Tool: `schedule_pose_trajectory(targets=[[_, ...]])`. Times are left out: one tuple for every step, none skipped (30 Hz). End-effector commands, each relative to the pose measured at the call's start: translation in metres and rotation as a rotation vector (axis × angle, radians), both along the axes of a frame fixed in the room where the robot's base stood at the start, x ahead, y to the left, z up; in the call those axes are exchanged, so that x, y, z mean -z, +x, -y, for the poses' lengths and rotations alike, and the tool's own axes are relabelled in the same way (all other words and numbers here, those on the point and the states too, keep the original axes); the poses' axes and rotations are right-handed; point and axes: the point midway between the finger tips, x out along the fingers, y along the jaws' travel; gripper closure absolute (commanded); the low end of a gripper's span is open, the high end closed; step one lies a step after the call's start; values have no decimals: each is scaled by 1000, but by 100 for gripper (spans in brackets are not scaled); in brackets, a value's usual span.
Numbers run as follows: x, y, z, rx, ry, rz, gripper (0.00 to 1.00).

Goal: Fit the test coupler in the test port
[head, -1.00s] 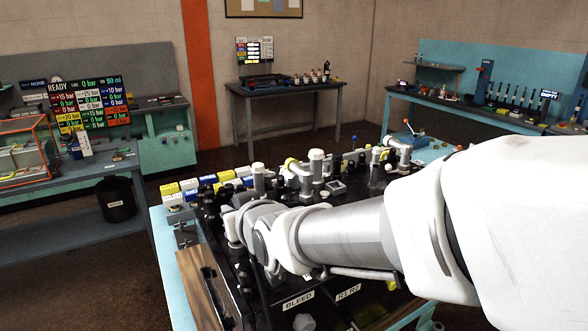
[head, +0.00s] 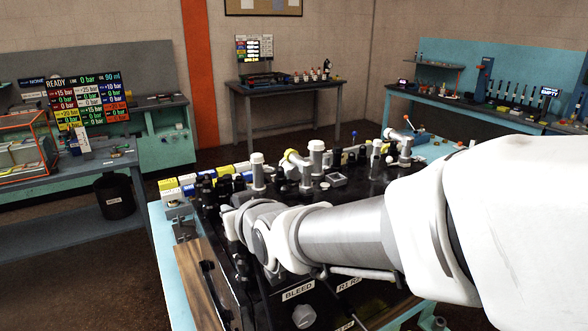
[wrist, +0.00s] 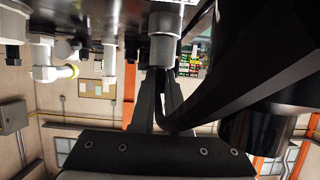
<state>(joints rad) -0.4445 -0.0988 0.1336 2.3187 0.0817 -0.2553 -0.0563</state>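In the wrist view my gripper (wrist: 160,90) points up the picture, its two dark fingers close around a dark hose end, apparently the test coupler. A black hose (wrist: 240,85) loops from there to the upper right. A grey cylinder (wrist: 165,48) lies straight ahead of the fingertips. I cannot tell whether it is part of the coupler or a port, or whether the two touch. In the head view my arm hides the gripper and coupler over the black panel (head: 345,195). No test port can be clearly identified.
Grey posts (head: 317,158) and a yellow-collared fitting (wrist: 58,72) rise from the panel near my arm. A wooden strip (head: 203,285) and the BLEED label (head: 298,291) are at its front. Yellow, white and blue boxes stand behind left. Benches stand farther back.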

Motion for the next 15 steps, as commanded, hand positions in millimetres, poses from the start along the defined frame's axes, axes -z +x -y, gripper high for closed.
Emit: schedule_pose_trajectory(targets=[[-1,0,0,0,1,1,79],[-1,0,0,0,1,1,73],[-1,0,0,0,1,1,66],[-1,0,0,0,1,1,61],[-1,0,0,0,1,1,55],[-1,0,0,0,1,1,53],[-1,0,0,0,1,1,53],[-1,0,0,0,1,1,53],[-1,0,0,0,0,0,53],[-1,0,0,0,0,0,53],[-1,0,0,0,0,0,53],[0,0,0,0,0,0,53],[0,0,0,0,0,0,53],[-1,0,0,0,0,0,53],[-1,-1,0,0,0,0,53]])
